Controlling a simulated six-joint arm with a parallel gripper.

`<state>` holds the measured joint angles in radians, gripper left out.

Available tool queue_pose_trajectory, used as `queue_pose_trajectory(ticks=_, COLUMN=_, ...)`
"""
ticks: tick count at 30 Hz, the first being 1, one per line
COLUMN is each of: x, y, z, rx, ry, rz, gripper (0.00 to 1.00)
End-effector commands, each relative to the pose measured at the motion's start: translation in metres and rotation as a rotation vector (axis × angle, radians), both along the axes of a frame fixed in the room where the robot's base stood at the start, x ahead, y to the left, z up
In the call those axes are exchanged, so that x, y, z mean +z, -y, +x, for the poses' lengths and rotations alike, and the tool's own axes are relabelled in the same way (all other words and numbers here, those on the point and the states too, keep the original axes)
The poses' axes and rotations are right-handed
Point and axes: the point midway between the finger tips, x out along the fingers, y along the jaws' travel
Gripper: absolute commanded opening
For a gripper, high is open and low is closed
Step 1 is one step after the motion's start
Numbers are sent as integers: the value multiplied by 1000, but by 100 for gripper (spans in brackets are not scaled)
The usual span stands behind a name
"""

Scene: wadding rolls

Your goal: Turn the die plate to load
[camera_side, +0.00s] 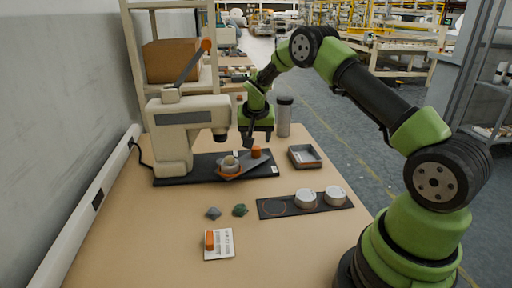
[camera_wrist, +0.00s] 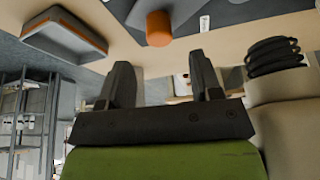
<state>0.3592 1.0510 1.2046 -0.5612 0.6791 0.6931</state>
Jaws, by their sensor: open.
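The die plate (camera_side: 243,165) is a grey bar on the dark base of the beige press (camera_side: 172,135). It lies slanted, with an orange knob (camera_side: 256,152) at its right end and a pale round die with an orange ring (camera_side: 230,165) towards its left, near the press head. My gripper (camera_side: 254,139) is open and empty, just above and beside the knob. In the wrist view the orange knob (camera_wrist: 158,28) stands ahead of my two spread fingers (camera_wrist: 161,75), apart from them. Part of the plate (camera_wrist: 140,12) shows behind the knob.
A grey tray (camera_side: 305,166) lies right of the press. Two white rolls (camera_side: 306,199) sit on a dark mat (camera_side: 260,208). Grey and green lumps (camera_side: 240,210) and a card (camera_side: 221,248) with an orange piece lie in front. A grey canister (camera_side: 283,118) stands behind.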

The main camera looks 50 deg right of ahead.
Motion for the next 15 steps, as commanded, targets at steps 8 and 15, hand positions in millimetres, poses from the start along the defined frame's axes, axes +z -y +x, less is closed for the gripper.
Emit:
queue_pose_trajectory(ticks=8, x=-42, y=14, z=10, rx=-1, ry=-1, rz=2, gripper=59)
queue_pose_trajectory(ticks=15, x=-53, y=18, z=13, rx=1, ry=0, rz=0, gripper=59)
